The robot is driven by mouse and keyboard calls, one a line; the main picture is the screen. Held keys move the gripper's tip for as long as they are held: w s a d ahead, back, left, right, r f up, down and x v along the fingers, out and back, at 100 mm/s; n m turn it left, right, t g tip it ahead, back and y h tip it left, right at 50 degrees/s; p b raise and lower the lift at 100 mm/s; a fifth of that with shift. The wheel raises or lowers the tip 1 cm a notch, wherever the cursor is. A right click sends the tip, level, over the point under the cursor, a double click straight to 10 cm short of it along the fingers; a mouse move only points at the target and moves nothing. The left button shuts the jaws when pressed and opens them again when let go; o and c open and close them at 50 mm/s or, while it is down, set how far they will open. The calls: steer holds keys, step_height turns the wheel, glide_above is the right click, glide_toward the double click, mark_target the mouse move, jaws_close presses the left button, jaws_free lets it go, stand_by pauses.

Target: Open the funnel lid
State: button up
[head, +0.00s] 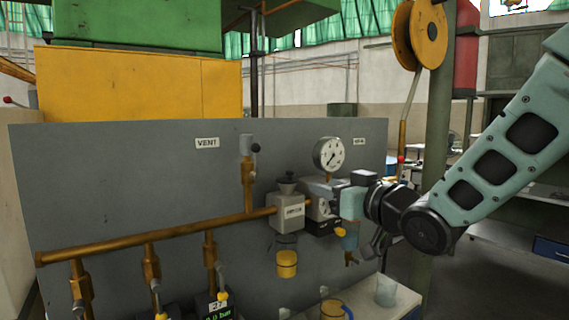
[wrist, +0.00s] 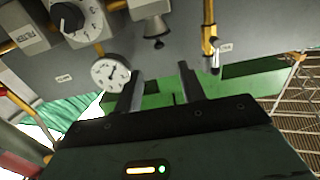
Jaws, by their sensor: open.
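The funnel (head: 287,188) is a small dark flared piece with a knob-like top, standing upright on a grey labelled box (head: 285,212) on the panel. Its lid looks seated on top, but it is too small to be sure. In the wrist view the scene is upside down, and the funnel (wrist: 157,43) hangs below its box (wrist: 150,8), beyond my fingertips. My gripper (wrist: 160,82) is open with nothing between its fingers. In the head view my wrist is right of the funnel, in front of the panel's right-hand units; the fingers are hard to make out there.
A pressure gauge (head: 329,154) stands right of the funnel, and the VENT valve (head: 248,150) is to its left. A brass pipe (head: 160,234) with several valves crosses the panel (head: 110,180). The panel above the funnel is clear.

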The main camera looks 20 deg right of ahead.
mark_target(292, 175)
steer(key=p, duration=0.2)
steer(key=w+p, duration=0.1)
steer(key=p, duration=0.2)
steer(key=shift+w+a+r, duration=0.1)
steer(key=shift+a+r, duration=0.1)
steer(key=shift+r, duration=0.05)
steer(key=p, duration=0.2)
steer(key=shift+w+p, duration=0.1)
steer(key=shift+p, duration=0.25)
steer(key=p+x, duration=0.2)
steer(key=x, duration=0.5)
steer(key=p+x, duration=0.3)
steer(key=x, duration=0.4)
steer(key=shift+w+f, duration=0.25)
steer(key=shift+w, duration=0.05)
jaws_close()
